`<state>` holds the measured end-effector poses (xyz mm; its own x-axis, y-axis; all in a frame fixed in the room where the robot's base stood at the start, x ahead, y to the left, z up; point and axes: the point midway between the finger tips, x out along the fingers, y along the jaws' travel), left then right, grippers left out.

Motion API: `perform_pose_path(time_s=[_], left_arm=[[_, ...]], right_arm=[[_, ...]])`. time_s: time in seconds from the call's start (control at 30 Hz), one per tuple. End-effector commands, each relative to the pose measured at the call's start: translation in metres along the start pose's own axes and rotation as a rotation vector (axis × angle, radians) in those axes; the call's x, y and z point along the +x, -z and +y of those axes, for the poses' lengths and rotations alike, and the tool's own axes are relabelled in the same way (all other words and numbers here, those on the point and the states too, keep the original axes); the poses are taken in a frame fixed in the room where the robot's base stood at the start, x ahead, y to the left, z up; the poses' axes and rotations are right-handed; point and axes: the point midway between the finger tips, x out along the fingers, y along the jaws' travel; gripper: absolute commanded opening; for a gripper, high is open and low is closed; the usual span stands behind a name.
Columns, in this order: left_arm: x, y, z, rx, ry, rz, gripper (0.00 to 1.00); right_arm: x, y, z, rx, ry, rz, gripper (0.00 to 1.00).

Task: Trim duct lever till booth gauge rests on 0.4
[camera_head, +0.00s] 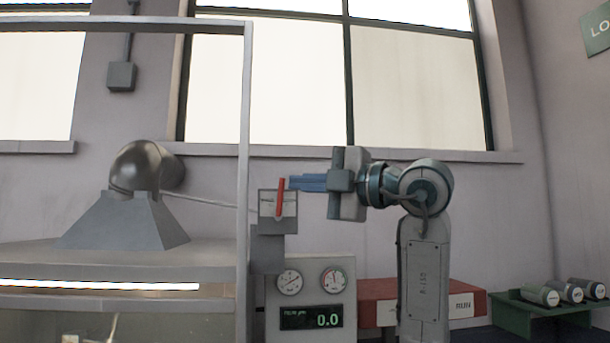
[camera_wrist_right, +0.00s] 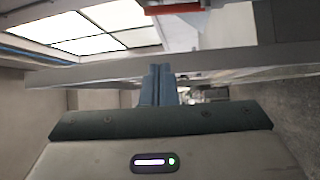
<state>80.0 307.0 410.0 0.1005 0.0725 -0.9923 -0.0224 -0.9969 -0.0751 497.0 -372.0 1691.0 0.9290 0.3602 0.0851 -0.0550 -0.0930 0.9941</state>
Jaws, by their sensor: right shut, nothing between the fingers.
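The red duct lever (camera_head: 280,197) stands nearly upright on a small grey box with a pale scale (camera_head: 266,211), on the booth's right post. Its red also shows at the top of the right wrist view (camera_wrist_right: 190,9). My right gripper (camera_head: 292,183) comes in from the right, its blue fingers shut and empty. The tips are right beside the lever's upper part; I cannot tell if they touch. The fingers also show in the wrist view (camera_wrist_right: 158,72). The booth gauge panel (camera_head: 311,265) has two dials and a green digital display (camera_head: 311,317) reading 0.0. My left gripper is out of view.
The booth frame (camera_head: 245,120) stands at left, with a dark round duct (camera_head: 147,166) on a grey hood (camera_head: 124,221). A red box (camera_head: 376,291) is behind my right arm. A green rack (camera_head: 545,309) with several cylinders is at right. Windows fill the back wall.

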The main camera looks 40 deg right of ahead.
Motion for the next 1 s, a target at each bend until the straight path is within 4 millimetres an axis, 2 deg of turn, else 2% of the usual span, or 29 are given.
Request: perform_pose_path(time_s=[0.03,0.1,0.4,0.7,1.0], left_arm=[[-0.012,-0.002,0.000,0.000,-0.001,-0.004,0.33],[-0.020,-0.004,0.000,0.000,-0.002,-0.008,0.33],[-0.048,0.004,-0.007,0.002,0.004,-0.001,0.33],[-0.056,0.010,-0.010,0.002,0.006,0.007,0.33],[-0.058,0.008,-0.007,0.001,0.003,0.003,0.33]], right_arm=[[0.012,0.001,0.005,0.002,0.003,0.005,0.00],[0.027,0.002,0.005,0.003,0.004,0.005,0.00],[0.075,-0.001,0.003,0.000,0.003,0.001,0.00],[0.063,-0.029,0.001,-0.003,0.003,-0.001,0.00],[0.060,-0.037,0.001,-0.002,0.000,0.003,0.00]])
